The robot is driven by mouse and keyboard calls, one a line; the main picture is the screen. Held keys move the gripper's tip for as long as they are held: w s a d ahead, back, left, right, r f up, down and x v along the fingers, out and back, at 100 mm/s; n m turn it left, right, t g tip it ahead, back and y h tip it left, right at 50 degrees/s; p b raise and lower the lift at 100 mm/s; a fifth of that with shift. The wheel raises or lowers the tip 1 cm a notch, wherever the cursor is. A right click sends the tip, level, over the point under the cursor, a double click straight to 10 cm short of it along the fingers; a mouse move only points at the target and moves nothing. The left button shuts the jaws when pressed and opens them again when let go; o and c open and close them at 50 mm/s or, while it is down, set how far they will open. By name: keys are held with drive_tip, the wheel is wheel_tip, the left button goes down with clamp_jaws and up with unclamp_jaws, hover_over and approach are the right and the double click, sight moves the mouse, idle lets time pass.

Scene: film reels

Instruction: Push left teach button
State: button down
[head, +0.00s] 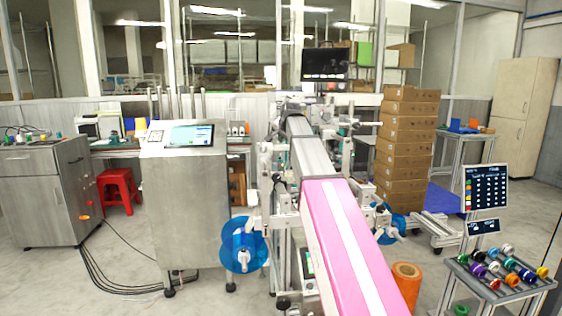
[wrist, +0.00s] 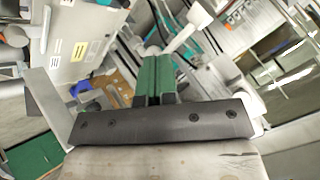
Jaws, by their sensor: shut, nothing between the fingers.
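I cannot make out a left teach button for certain in either view. The film machine (head: 312,148) with a wide pink strip (head: 340,235) fills the middle of the head view. A small control panel (head: 308,262) with a green patch sits low on its front, left of the strip; its buttons are too small to tell. My gripper (wrist: 155,68) shows in the wrist view as green fingers, shut and empty, over a dark mounting bar. Tilted machine parts lie beyond it; I cannot tell whether it touches any. My gripper does not show in the head view.
A steel cabinet with a touchscreen (head: 192,135) stands left of the machine, with blue reels (head: 243,245) at the machine's side. Stacked cartons (head: 406,150) stand behind right. A cart of coloured spools (head: 500,272) and an orange roll (head: 407,280) are at front right. Cables cross the left floor.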

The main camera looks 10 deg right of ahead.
drive_tip(key=shift+f, duration=2.8)
drive_tip(key=shift+f, duration=0.1)
drive_tip(key=shift+f, duration=0.35)
drive_tip(key=shift+f, duration=0.4)
idle(0.4)
drive_tip(key=shift+r, duration=0.85)
